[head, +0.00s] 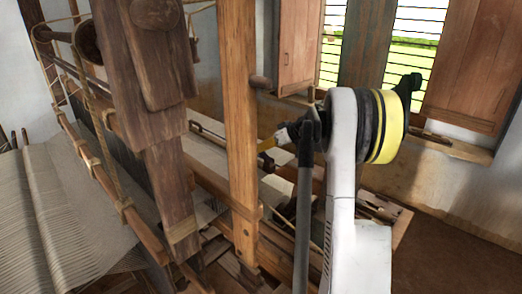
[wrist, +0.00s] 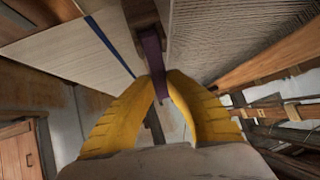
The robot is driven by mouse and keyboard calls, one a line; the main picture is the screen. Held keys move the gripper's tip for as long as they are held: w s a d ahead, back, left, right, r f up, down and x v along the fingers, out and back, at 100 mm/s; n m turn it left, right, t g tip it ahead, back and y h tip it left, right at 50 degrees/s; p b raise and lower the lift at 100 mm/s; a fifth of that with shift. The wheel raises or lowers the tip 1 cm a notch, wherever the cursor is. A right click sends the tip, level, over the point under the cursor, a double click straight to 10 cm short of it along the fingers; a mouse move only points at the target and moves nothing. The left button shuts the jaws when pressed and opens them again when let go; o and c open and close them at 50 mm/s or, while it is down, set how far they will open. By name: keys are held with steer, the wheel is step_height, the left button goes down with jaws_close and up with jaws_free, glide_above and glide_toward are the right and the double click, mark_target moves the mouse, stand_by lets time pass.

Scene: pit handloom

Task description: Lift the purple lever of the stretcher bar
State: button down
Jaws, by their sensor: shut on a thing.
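The purple lever (wrist: 152,52) shows in the wrist view as a narrow strip running down between my finger tips. My gripper (wrist: 163,82) has two yellow ribbed fingers, and they are shut on the lever from both sides. A brown wooden piece (wrist: 141,14), perhaps part of the stretcher bar, meets the lever's upper end.
Pale cloth with a blue stripe (wrist: 109,44) lies left of the lever, and grey threads (wrist: 225,35) lie right. A tall wooden post (head: 238,120) stands just left of my arm. A shuttered window (head: 415,45) is behind. Bare floor (head: 450,235) lies at the right.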

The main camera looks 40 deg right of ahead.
steer(key=c, duration=1.3)
jaws_free()
steer(key=shift+w, duration=0.1)
steer(key=shift+c, duration=0.2)
step_height(320, 180, up, 10)
steer(key=shift+a, duration=0.1)
